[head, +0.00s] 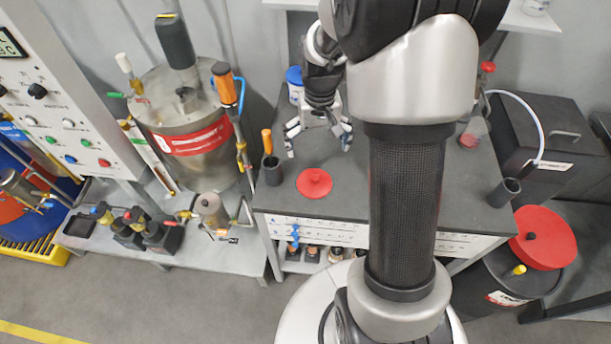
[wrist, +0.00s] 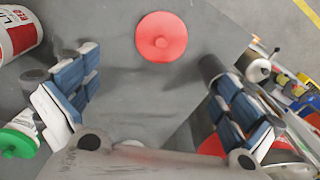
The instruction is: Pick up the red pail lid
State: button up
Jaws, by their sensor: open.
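The red pail lid (head: 314,183) is a flat round disc with a small knob in its middle. It lies on the dark grey bench top (head: 335,205) near the front left edge. In the wrist view the lid (wrist: 161,37) is at the top centre, ahead of the fingers and fully visible. My gripper (head: 319,142) is open and empty above the bench, behind the lid in the head view and apart from it. In the wrist view its blue-padded fingers (wrist: 150,100) are spread wide, with bare bench between them.
A dark cup with an orange-handled tool (head: 269,162) stands left of the lid. A blue-capped container (head: 295,84) is behind my gripper. A flask with a red cap (head: 474,130) and a dark cylinder (head: 503,193) are on the right. A larger red drum lid (head: 543,238) sits off the bench.

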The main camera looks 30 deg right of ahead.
jog(key=b, duration=0.3)
send_over(315, 178)
notch_tip(315, 178, down, 9)
jog(key=shift+d+r, duration=0.1)
jog(key=shift+w+f+b, duration=0.15)
jog(key=shift+f+b, duration=0.35)
jog(key=shift+f, duration=1)
jog(key=shift+w+f+b, duration=0.1)
jog(key=shift+f+b, duration=0.4)
jog(key=shift+f, duration=1)
jog(key=shift+r, duration=0.1)
jog(key=c, duration=1.2)
jog(key=shift+s, duration=0.2)
grip_shut()
